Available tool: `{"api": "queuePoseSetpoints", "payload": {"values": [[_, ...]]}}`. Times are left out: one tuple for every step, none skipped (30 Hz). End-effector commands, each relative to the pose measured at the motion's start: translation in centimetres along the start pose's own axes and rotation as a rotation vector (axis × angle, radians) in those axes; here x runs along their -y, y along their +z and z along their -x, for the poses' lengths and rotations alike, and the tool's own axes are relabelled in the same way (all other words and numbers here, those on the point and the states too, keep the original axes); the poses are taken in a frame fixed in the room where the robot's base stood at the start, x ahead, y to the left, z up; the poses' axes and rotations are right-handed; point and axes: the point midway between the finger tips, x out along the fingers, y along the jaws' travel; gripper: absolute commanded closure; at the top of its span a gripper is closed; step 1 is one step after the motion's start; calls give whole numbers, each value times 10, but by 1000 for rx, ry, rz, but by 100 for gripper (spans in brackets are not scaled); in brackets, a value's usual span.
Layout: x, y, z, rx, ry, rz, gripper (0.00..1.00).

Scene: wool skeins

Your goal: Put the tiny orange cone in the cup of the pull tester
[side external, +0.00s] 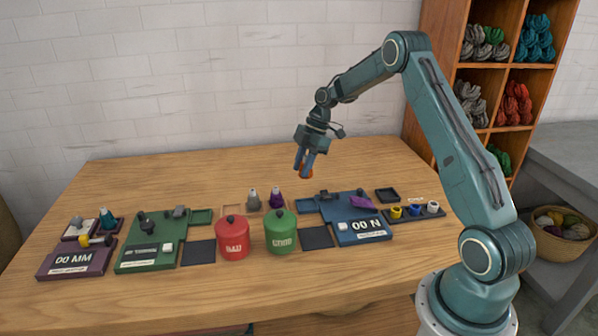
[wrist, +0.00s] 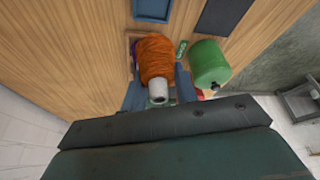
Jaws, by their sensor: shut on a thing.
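My gripper (side external: 304,168) is in the air above the back middle of the table, shut on the tiny orange cone (side external: 308,174). In the wrist view the orange cone (wrist: 157,55) sits between my fingers (wrist: 158,92), its pale tip toward the camera. The pull tester (side external: 362,228), a blue board with a "00 N" display, lies on the table below and to the right of my gripper. It has dark fittings and a purple part on top. I cannot tell which of its parts is the cup.
A red canister (side external: 232,240) and a green canister (side external: 281,234) stand at the front middle. Grey (side external: 253,200) and purple (side external: 276,198) cones stand behind them. A green device (side external: 150,253) and a purple "00 MM" device (side external: 75,261) lie left. A rack of small spools (side external: 414,212) lies right.

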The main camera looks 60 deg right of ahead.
Motion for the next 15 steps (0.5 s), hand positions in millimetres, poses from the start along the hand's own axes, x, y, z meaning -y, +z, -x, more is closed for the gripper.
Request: {"api": "queuePoseSetpoints", "payload": {"values": [[2, 2, 0, 0, -1, 4, 100], [3, 3, 0, 0, -1, 6, 100], [4, 4, 0, 0, -1, 7, 100], [4, 4, 0, 0, -1, 8, 100], [4, 4, 0, 0, -1, 9, 100], [5, 5, 0, 0, -1, 9, 100], [5, 5, 0, 0, -1, 9, 100], [5, 5, 0, 0, -1, 9, 100], [5, 5, 0, 0, -1, 9, 100], [5, 5, 0, 0, -1, 9, 100], [5, 5, -1, 0, -2, 9, 100], [4, 5, -2, 0, -2, 9, 100], [4, 5, -2, 0, -2, 9, 100], [5, 6, -3, 0, -2, 9, 100], [5, 6, -4, 0, -3, 9, 100]]}}
